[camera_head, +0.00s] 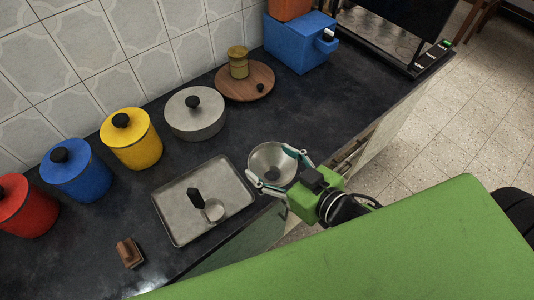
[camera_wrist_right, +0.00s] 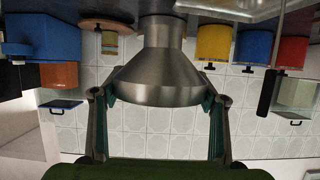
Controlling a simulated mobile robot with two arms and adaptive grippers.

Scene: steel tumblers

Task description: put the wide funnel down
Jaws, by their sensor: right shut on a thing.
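The wide funnel (camera_head: 268,158) is a grey metal cone, held near the front edge of the dark counter, right of the metal tray. Its wide mouth faces up in the head view. The right wrist view is upside down and shows the funnel's flank (camera_wrist_right: 160,75) between the fingers, its narrower neck pointing toward the counter. I cannot tell whether the neck touches the counter. My right gripper (camera_head: 275,167) is shut on the funnel's wide part, one finger on each side; its fingers also show in the wrist view (camera_wrist_right: 160,103). My left gripper is not in view.
A lidded grey pot (camera_head: 195,118), yellow (camera_head: 132,148), blue and red canisters, a round wooden board (camera_head: 262,82) and a blue box (camera_head: 298,43) line the back. A brown block (camera_head: 129,252) lies front left.

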